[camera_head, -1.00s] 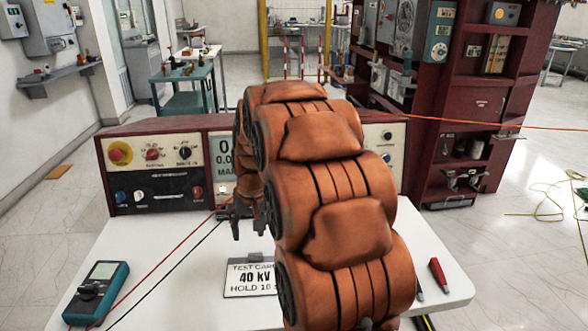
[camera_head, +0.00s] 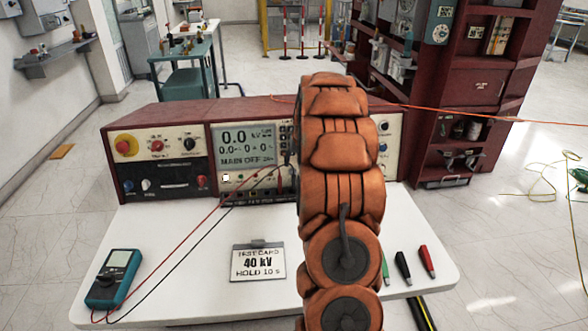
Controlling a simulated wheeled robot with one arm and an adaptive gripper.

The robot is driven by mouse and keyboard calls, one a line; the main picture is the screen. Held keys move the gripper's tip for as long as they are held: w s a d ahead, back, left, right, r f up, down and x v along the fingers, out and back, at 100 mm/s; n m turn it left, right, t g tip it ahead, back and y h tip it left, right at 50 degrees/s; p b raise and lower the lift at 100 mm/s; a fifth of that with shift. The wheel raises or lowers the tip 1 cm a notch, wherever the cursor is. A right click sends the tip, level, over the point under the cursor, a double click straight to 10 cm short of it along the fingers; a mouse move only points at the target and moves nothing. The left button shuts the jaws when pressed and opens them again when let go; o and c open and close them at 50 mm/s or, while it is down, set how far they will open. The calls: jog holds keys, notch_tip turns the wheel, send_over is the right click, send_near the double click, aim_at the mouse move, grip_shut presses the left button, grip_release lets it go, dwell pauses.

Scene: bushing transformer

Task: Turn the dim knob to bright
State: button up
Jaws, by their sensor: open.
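The red test console (camera_head: 270,108) stands at the back of the white table. Its left panel has a black rotary knob (camera_head: 190,144), a red knob (camera_head: 157,146) and a yellow-ringed red button (camera_head: 126,146). Another dark knob (camera_head: 384,127) shows on the right panel, just right of my arm. The labels are too small to read, so I cannot tell which is the dim knob. The lit display (camera_head: 247,147) reads 0.0 kV and "MAIN OFF". My orange arm stands in front of the console's right part and hides some of it. My gripper is hidden behind the arm.
A test card (camera_head: 258,264) reading 40 kV lies on the white table (camera_head: 200,270). A teal multimeter (camera_head: 114,278) lies at left with red and black leads running to the console. Green, black and red probes (camera_head: 427,261) lie right of my arm. A red cabinet (camera_head: 460,90) stands behind.

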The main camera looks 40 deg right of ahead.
aim_at(293, 172)
jog(key=shift+p+x, duration=0.5)
jog(key=shift+x, duration=2.35)
grip_shut()
